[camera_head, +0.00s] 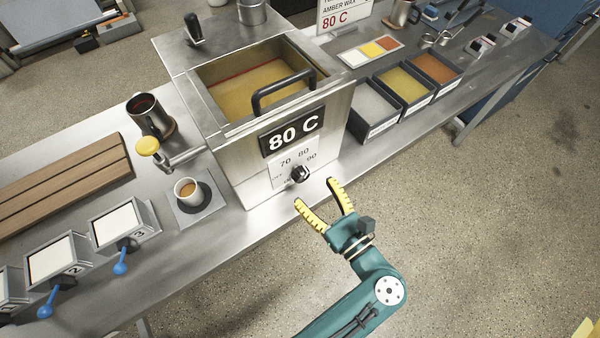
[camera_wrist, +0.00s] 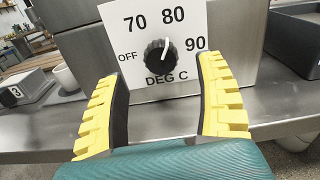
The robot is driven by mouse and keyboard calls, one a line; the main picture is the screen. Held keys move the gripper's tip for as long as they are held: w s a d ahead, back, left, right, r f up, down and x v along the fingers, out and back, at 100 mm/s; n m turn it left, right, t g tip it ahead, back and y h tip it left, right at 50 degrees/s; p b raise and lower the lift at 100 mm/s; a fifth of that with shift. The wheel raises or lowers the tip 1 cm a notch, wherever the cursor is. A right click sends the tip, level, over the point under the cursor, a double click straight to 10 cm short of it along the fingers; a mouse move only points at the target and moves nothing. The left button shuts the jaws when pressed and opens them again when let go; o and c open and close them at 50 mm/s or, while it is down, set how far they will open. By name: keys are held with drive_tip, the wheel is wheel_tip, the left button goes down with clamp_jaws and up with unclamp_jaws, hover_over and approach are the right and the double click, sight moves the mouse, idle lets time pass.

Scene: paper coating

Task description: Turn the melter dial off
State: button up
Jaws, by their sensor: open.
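The melter (camera_head: 240,150) is a steel box with an open wax-filled top and a black sign reading 80 C. Its black dial (camera_head: 299,174) is low on the front face. In the wrist view the dial (camera_wrist: 160,56) sits on a white plate marked OFF, 70, 80 and 90. Its white pointer line is turned up toward 80. My gripper (camera_head: 315,193) is open and empty, in front of the dial and a little below it in the head view. In the wrist view its yellow fingers (camera_wrist: 157,70) stand on either side of the dial, apparently short of it.
The bench's front edge runs below the dial, with clear floor in front.

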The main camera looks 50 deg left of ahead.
sight(303, 178)
drive_tip(key=a, duration=0.4)
drive_tip(key=a+b, duration=0.1)
drive_tip(key=a, duration=0.1)
drive_tip(key=shift+w+a, duration=0.35)
drive_tip(key=shift+w, duration=0.05)
drive_tip(key=c, duration=1.2)
